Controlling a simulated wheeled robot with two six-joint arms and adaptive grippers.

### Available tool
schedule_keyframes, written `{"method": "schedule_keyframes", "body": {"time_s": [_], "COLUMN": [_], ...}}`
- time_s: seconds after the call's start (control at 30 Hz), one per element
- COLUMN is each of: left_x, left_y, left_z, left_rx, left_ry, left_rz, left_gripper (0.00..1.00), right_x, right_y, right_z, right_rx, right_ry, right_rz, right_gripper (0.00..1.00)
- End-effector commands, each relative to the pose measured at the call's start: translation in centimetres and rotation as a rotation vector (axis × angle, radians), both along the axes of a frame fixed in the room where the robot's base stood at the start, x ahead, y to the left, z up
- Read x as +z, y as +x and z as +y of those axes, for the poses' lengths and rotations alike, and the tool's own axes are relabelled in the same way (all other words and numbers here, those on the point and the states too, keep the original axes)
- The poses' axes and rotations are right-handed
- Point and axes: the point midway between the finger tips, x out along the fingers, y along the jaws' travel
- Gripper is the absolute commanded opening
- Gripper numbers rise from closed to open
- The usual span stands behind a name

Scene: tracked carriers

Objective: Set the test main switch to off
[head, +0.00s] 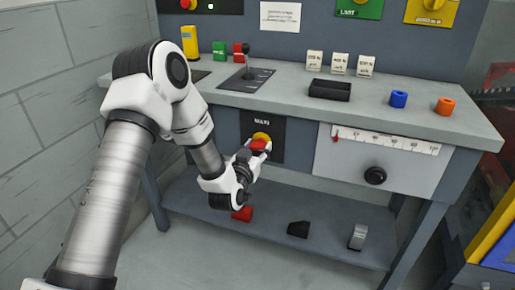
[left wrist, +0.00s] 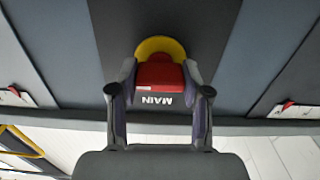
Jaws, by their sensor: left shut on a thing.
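The main switch is a red handle (left wrist: 160,75) on a round yellow disc (left wrist: 160,47). It sits on a black plate labelled MAIN (head: 262,122) on the bench front, where the yellow disc (head: 261,136) shows above my gripper. My left gripper (head: 257,151) reaches it from the front and is shut on the red handle. In the left wrist view the two fingers (left wrist: 158,95) stand on either side of the handle, and the label reads upside down. I cannot tell which position the handle marks. My right gripper is not in view.
The bench top (head: 300,97) above carries a black tray (head: 330,90), a blue ring (head: 398,99), an orange ring (head: 445,106) and a lever (head: 248,62). A scale panel with a black knob (head: 375,176) is to the right. A lower shelf (head: 275,230) holds small parts.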

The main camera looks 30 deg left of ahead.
Motion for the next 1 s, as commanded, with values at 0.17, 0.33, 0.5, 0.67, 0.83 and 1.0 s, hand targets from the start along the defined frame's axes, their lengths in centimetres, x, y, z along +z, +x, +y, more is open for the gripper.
{"method": "schedule_keyframes", "body": {"time_s": [0.17, 0.33, 0.5, 0.67, 0.83, 1.0], "left_x": [0.0, -0.1, -0.1, -0.1, -0.1, -0.1], "left_y": [0.0, 0.0, 0.0, 0.0, 0.0, 0.1], "left_z": [0.0, 0.0, 0.0, 0.0, 0.0, 0.0], "left_rx": [0.001, 0.001, 0.001, 0.001, 0.001, 0.001], "left_ry": [-0.075, -0.194, -0.342, -0.491, -0.648, -0.805], "left_rz": [-0.018, -0.046, -0.082, -0.118, -0.157, -0.195], "left_gripper": [0.13, 0.13, 0.13, 0.13, 0.13, 0.13], "right_x": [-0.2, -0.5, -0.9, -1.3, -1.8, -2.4], "right_y": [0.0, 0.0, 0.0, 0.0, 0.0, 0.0], "right_z": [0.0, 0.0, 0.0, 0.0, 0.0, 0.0], "right_rx": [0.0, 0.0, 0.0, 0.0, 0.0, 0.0], "right_ry": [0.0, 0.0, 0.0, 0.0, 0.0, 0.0], "right_rz": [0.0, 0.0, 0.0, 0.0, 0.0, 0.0], "right_gripper": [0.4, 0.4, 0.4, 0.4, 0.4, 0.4]}}
